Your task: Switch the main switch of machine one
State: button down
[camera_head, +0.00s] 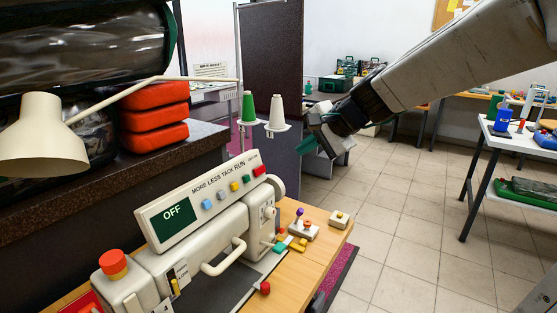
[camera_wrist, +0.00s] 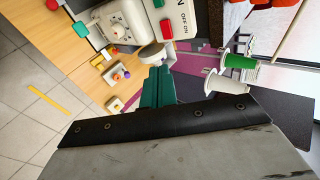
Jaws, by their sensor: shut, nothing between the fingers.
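The sewing machine (camera_head: 205,240) stands on a wooden table, and its panel display (camera_head: 173,222) reads OFF. A red switch (camera_head: 259,170) sits at the right end of the panel; it also shows in the wrist view (camera_wrist: 166,28), beside an ON OFF label. My gripper (camera_head: 306,146) is in the air to the right of and above the panel, apart from the machine. Its green fingers (camera_wrist: 157,85) are shut and empty in the wrist view.
Green (camera_head: 248,107) and white (camera_head: 276,111) thread cones stand behind the panel, near my gripper. A lamp (camera_head: 42,135) and red folded stack (camera_head: 154,107) are at left. A large red knob (camera_head: 113,263) is at the machine's left end. Tiled floor is open at right.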

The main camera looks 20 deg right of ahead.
aim_at(264, 169)
jog(key=x, duration=0.8)
jog(key=w+r+x, duration=0.1)
jog(key=x, duration=0.3)
jog(key=shift+w+a+f, duration=0.15)
jog(key=shift+a+f, duration=0.05)
jog(key=shift+a, duration=0.15)
jog(key=shift+w+a+f, duration=0.1)
jog(key=shift+w+a, duration=0.1)
jog(key=shift+w, duration=0.2)
